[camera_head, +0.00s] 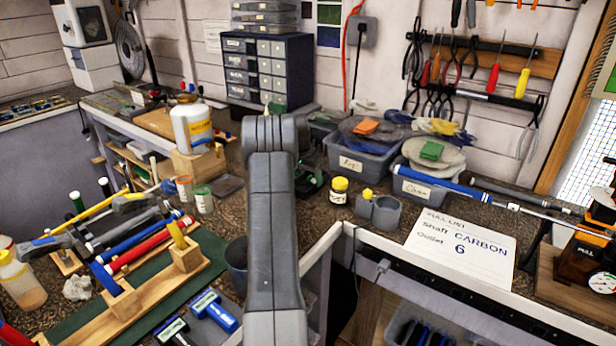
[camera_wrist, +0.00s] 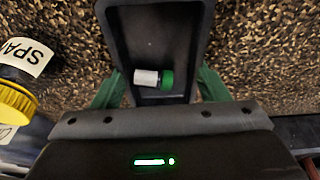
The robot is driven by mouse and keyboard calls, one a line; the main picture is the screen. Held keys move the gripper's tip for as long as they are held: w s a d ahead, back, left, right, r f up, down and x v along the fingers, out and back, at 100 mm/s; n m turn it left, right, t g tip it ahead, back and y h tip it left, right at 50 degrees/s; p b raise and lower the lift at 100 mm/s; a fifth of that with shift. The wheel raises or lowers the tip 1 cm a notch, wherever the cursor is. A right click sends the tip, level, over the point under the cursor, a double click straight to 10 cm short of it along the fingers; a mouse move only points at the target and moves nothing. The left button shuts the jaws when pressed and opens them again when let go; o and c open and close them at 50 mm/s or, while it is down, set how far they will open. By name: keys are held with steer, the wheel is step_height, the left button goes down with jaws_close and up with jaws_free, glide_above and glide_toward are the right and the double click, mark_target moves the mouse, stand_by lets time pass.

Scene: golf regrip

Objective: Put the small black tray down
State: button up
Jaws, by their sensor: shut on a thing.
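The small black tray (camera_wrist: 150,40) is in the wrist view, with a small white bottle with a green cap (camera_wrist: 157,78) lying on its side inside. My gripper (camera_wrist: 158,92) is shut on the near end of the tray, with a green finger on each side. The speckled brown bench top (camera_wrist: 255,50) shows on both sides of the tray. I cannot tell whether the tray touches it. In the head view my arm hides most of the gripper and tray.
In the wrist view a dark labelled container with a yellow lid (camera_wrist: 15,105) stands close on the left. A paper sign (camera_head: 460,245) lies farther right.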

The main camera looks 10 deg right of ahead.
steer(key=shift+f, duration=0.2)
steer(key=o, duration=1.1)
steer(key=b+v, duration=0.2)
steer(key=v, duration=1.1)
steer(key=shift+s+r, duration=0.15)
steer(key=shift+r, duration=0.2)
steer(key=p+x, duration=0.2)
steer(key=x, duration=1.1)
steer(key=shift+f, duration=0.35)
steer(key=shift+r, duration=0.25)
